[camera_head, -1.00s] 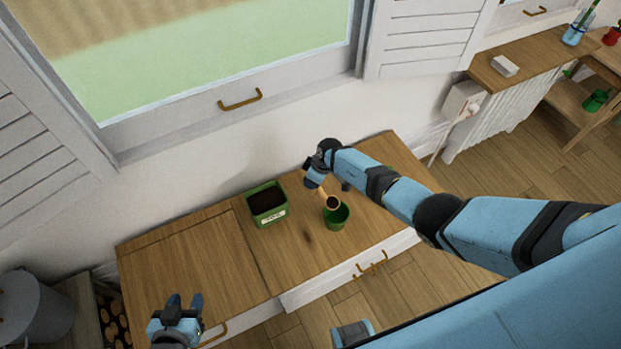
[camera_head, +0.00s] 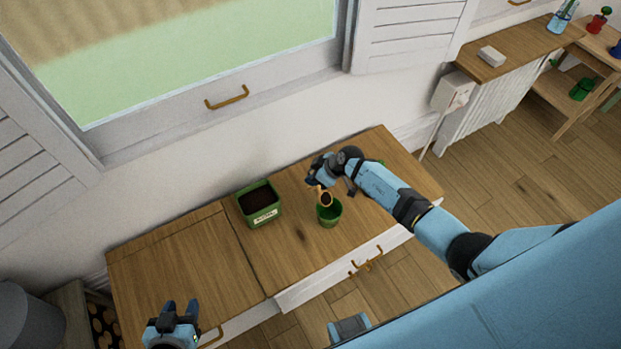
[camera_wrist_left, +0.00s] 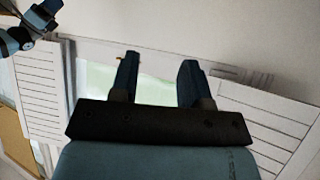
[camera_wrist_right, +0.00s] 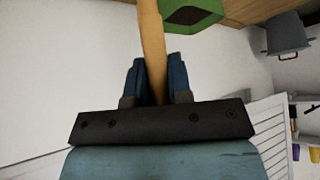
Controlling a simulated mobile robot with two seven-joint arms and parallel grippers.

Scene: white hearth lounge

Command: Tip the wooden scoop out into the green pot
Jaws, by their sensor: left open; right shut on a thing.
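The green pot (camera_head: 329,214) stands on the wooden cabinet top, right of a labelled green box of dark soil (camera_head: 262,207). My right gripper (camera_head: 318,180) is above and behind the pot, shut on the wooden scoop (camera_head: 326,194). The scoop's bowl hangs over the pot's far rim and looks tilted down, with dark stuff in it. In the right wrist view the scoop's handle (camera_wrist_right: 152,50) runs between the fingers. Whether anything has fallen into the pot cannot be told. My left gripper (camera_head: 180,307) is open and empty near the cabinet's front left; it also shows in the left wrist view (camera_wrist_left: 157,80).
The cabinet top (camera_head: 180,260) is bare at the left. A window with a brass handle (camera_head: 227,97) is behind it. A grey bucket (camera_head: 28,318) stands at the lower left. A radiator shelf (camera_head: 520,50) and a small wooden stand are at the right.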

